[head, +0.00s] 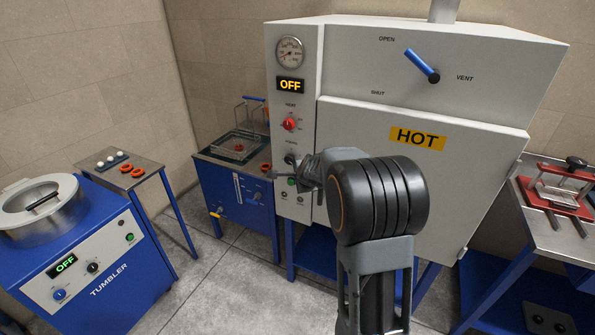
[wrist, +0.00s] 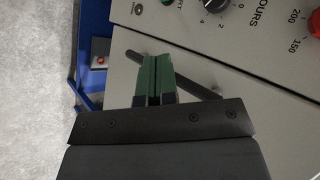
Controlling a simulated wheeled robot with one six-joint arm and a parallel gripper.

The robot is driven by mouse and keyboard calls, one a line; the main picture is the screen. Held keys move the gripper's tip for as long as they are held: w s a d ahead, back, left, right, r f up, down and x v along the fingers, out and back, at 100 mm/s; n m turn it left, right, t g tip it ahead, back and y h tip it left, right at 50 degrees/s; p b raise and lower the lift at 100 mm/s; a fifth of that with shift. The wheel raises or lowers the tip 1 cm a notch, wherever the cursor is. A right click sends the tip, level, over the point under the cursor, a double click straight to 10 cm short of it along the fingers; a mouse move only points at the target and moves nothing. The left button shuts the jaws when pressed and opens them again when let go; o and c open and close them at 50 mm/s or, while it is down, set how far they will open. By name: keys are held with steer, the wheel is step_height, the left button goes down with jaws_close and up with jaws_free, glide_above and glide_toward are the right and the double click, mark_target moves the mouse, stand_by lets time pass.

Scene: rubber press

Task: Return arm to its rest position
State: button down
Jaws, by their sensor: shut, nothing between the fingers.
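My arm (head: 375,200) reaches forward in front of the pale grey oven cabinet (head: 340,52). My gripper (head: 303,170) is in front of the cabinet's control column, partly hidden by my own wrist in the head view. In the wrist view its two green-padded fingers (wrist: 157,78) are together with nothing between them. A dark rod (wrist: 200,85) shows behind the fingers, against the panel; I cannot tell whether they touch it. The hours dial (wrist: 216,5) is just beyond the fingers. The cabinet door (head: 460,200) is closed and bears a HOT sign.
A blue tumbler (head: 100,270) stands at the left, beside a small table (head: 150,167) with white balls and orange rings. A blue bath unit (head: 245,205) stands left of the cabinet. A bench (head: 535,225) with a red press (head: 565,185) is at the right. Floor (head: 225,285) between is clear.

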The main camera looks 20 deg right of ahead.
steer(key=shift+s+a+r+p, duration=0.35)
steer(key=shift+a+r+p, duration=0.1)
steer(key=shift+a+r, duration=0.15)
steer(key=shift+s+a+r+p, duration=0.3)
steer(key=shift+a+r+p, duration=0.15)
steer(key=shift+a+r, duration=0.1)
steer(key=s+a+f+n+g+y, duration=0.2)
steer(key=s+a+f+n+g, duration=0.15)
steer(key=s+n, duration=0.4)
steer(key=s+a+r+n+b, duration=0.2)
steer(key=s+n, duration=0.4)
steer(key=s, duration=0.4)
steer(key=s+a+r+n+b, duration=0.2)
steer(key=s+a+n, duration=0.3)
steer(key=s, duration=0.5)
steer(key=shift+s+r+n+g+h, duration=0.35)
steer(key=shift+r+n+g, duration=0.1)
steer(key=shift+r+n, duration=0.25)
steer(key=shift+w+r, duration=0.1)
steer(key=shift+w, duration=0.05)
